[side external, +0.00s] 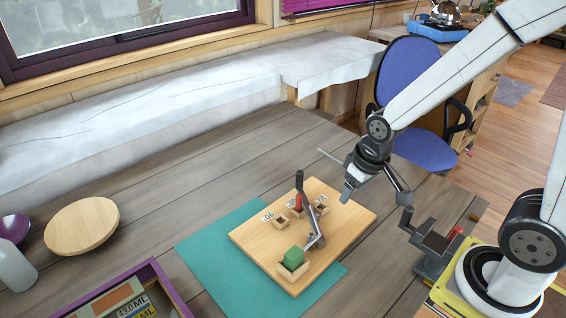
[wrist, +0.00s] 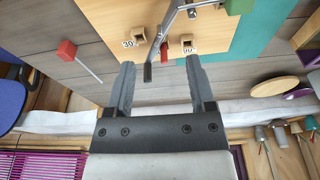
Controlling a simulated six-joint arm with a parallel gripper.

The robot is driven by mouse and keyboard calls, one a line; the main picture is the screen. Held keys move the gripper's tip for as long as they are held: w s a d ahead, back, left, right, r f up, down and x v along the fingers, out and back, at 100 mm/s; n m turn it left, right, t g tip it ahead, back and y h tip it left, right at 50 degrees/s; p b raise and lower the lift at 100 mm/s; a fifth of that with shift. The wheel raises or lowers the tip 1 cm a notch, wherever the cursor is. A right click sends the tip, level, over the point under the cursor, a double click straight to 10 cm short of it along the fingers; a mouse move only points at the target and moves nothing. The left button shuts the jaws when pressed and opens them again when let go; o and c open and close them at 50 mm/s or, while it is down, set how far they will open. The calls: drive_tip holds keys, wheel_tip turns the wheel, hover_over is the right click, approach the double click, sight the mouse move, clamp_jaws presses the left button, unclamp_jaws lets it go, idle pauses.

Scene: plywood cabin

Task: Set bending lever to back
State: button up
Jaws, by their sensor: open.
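The bending lever (side external: 314,228) is a grey metal arm with a dark upright handle, mounted on a light wooden board (side external: 350,222). It also shows in the wrist view (wrist: 168,22), with its dark handle end (wrist: 148,72) lying between my fingers in the picture. A red peg (side external: 298,201) stands close by the handle, among small wooden blocks with number labels. A green block (side external: 293,257) sits in a wooden holder at the board's near end. My gripper (side external: 374,192) is open and empty, above and to the right of the lever, apart from it in the side view.
The board lies on a teal mat (side external: 215,245) on a grey plank table. A clamp-like device with a red knob (side external: 455,233) stands right of the board. A purple-edged box (side external: 150,270) and a round wooden disc (side external: 82,225) are at left.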

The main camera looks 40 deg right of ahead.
drive_tip(key=w+d+f+m+g, duration=0.1)
drive_tip(key=w+d+f+m, duration=0.1)
drive_tip(key=w, duration=1)
drive_tip(key=m+g, duration=0.1)
approach(299, 188)
drive_tip(key=shift+w+d, duration=0.45)
drive_tip(key=shift+w, duration=0.05)
drive_tip(key=shift+f, duration=0.15)
drive_tip(key=shift+f, duration=3.75)
clamp_jaws()
